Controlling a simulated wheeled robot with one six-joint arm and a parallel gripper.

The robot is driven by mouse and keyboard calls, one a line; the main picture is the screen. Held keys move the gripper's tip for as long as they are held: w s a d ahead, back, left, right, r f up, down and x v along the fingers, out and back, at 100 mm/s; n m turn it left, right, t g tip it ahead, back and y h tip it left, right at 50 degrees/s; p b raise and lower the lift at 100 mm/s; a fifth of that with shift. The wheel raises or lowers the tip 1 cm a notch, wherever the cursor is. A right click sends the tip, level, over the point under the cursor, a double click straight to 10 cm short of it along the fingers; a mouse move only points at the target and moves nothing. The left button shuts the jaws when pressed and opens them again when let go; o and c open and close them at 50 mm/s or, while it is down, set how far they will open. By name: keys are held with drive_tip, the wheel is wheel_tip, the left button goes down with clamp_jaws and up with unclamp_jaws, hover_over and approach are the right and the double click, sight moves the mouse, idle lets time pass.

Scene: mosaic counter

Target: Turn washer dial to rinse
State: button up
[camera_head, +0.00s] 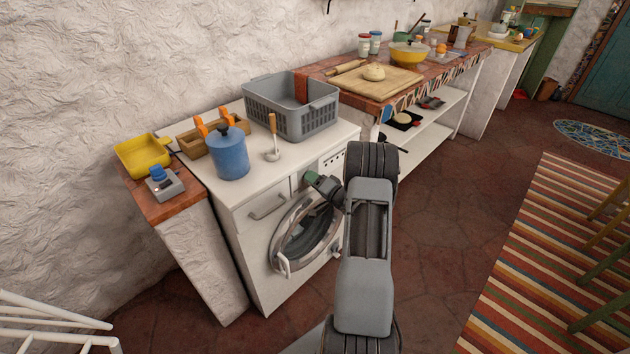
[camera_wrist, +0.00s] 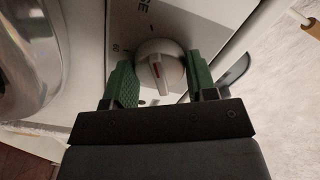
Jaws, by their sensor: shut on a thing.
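The washer (camera_head: 285,245) is white with a round glass door, which looks closed. In the head view my gripper (camera_head: 318,183) reaches the washer's front panel, and my arm hides part of that panel and the dial.
The round door (camera_head: 308,232) lies just below my gripper. A striped rug (camera_head: 550,260) covers floor at right.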

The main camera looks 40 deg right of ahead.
drive_tip(key=o, duration=0.9)
drive_tip(key=s, duration=0.4)
drive_tip(key=s+d, duration=0.1)
drive_tip(key=s, duration=0.4)
drive_tip(key=s+d, duration=0.1)
drive_tip(key=s, duration=0.3)
drive_tip(key=shift+s+d, duration=0.25)
drive_tip(key=shift+s, duration=0.05)
